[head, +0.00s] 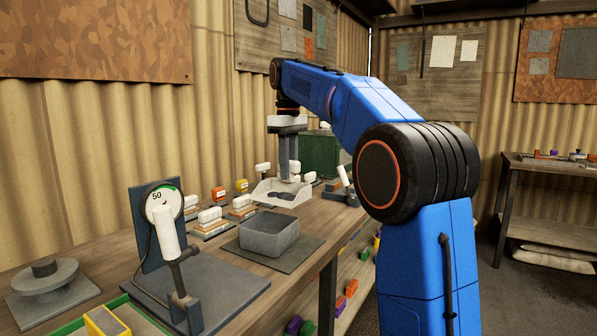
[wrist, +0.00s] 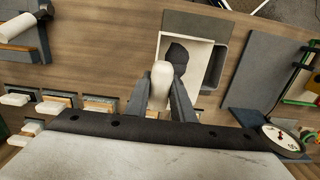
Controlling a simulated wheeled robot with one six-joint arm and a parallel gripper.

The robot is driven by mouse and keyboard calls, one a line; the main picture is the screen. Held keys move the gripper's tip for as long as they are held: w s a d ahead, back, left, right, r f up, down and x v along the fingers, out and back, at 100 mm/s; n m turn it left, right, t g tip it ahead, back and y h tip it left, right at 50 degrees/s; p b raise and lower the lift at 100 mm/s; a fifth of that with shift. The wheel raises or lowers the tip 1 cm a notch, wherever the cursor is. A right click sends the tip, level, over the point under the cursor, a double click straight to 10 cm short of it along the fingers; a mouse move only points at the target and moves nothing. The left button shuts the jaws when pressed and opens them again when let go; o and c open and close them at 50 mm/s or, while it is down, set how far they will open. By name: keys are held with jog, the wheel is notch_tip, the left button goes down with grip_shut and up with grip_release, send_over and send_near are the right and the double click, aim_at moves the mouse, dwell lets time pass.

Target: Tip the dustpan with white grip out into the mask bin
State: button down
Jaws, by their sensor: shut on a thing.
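The dustpan (head: 259,194) is a pale, shallow pan and hangs above the bench, roughly level. Dark grit (head: 283,196) lies in it. My gripper (head: 290,167) is shut on its white grip, which shows between the two fingers in the wrist view (wrist: 161,82). A grey open bin (head: 262,242) stands on a dark mat in front of and below the pan. I can read no label on it, so I cannot tell for sure that it is the mask bin. In the wrist view the pan (wrist: 200,50) partly covers the bin (wrist: 218,62).
A gauge (head: 163,203) on a stand with a white lever is at the front left. Several white-handled blocks (head: 210,216) line the back of the bench. A green box (head: 321,150) stands behind my arm. A grey round piece (head: 48,285) lies at far left.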

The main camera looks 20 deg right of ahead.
jog(key=shift+a+r, duration=0.1)
jog(key=shift+a, duration=0.05)
jog(key=s+a+r+t+h, duration=0.4)
jog(key=s+a+t+h, duration=0.1)
jog(key=a+h, duration=0.2)
jog(key=shift+s+a+t+h, duration=0.3)
jog(key=shift+t+h, duration=0.1)
jog(key=shift+h, duration=0.1)
dwell(0.6)
dwell(1.6)
jog(key=shift+w+d+f+g+y, duration=0.1)
jog(key=shift+w+d+g+y, duration=0.35)
jog(key=shift+d+y, duration=0.2)
jog(key=shift+w+d+f+g+y, duration=0.1)
jog(key=shift+w+d+g+y, duration=0.35)
jog(key=shift+d+y, duration=0.15)
jog(key=shift+w+d+f+g+y, duration=0.35)
jog(key=shift+w+d+g+y, duration=0.15)
jog(key=shift+d+y, duration=0.25)
jog(key=shift+w+d+f+g+y, duration=0.3)
jog(key=shift+w+d+g+y, duration=0.2)
jog(key=shift+d+y, duration=0.15)
